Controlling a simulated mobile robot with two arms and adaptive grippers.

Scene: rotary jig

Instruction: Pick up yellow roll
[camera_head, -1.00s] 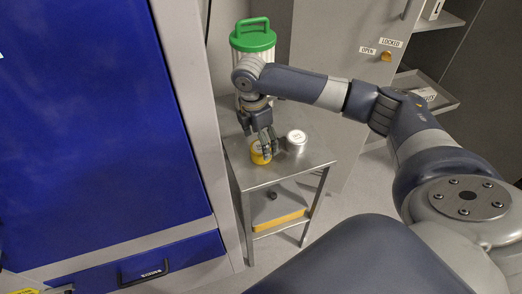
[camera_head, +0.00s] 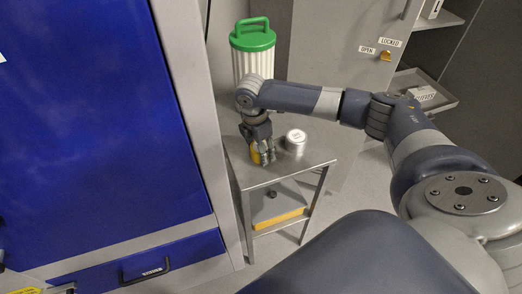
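The yellow roll (camera_head: 255,157) stands on the top of the small metal table (camera_head: 262,177), near its left side, and is mostly hidden by my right gripper. My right arm comes in from the right and bends down at the wrist. My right gripper (camera_head: 263,158) points down, with its fingers at the roll and in front of it. Whether the fingers are closed on the roll cannot be told from here. My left gripper is not in view.
A silver roll (camera_head: 295,139) stands just right of my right gripper. A white canister with a green lid (camera_head: 252,38) stands behind my wrist. A large blue cabinet (camera_head: 95,120) borders the table on the left. The table's front right is clear.

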